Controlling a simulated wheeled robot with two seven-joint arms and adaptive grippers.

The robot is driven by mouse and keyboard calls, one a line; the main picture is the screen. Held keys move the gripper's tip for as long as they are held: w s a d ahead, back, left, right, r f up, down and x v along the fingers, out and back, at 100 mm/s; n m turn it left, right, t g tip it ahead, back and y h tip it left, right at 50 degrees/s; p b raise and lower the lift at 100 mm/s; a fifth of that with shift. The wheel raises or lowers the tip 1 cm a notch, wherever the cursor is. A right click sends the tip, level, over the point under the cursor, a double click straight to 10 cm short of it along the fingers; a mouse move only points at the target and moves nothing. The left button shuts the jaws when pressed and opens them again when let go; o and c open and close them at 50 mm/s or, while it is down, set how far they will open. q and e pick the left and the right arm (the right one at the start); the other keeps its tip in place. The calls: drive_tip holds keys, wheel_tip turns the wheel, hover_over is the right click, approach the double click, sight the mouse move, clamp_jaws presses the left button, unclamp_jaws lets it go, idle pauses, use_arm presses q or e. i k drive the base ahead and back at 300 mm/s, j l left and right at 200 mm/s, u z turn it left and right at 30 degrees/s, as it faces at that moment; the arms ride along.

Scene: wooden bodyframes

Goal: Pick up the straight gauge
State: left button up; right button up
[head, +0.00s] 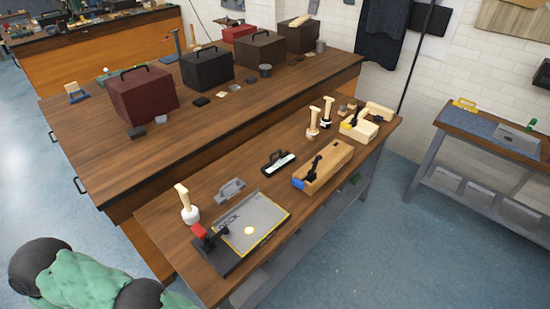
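I cannot tell for certain which tool is the straight gauge. One candidate is a flat grey tool with a raised handle (230,190), lying on the near wooden bench (160,226) behind the dark tray. Another is a black-framed tool with a pale strip and a dark handle (278,162), lying farther back on the same bench. Neither has a gripper near it. Neither of my grippers is in view.
On the bench stand a white-headed mallet (187,204), a dark tray with a grey plate (258,221), a long wooden block with a black handle (323,167) and two wooden mallets (313,122). A larger table (180,142) with toolboxes lies behind. Blue-grey floor (400,250) is clear at right.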

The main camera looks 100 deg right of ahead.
sight(273, 167)
drive_tip(key=k+l, duration=0.55)
drive_tip(key=l, duration=0.15)
drive_tip(key=k+l, duration=0.55)
drive_tip(key=l, duration=0.2)
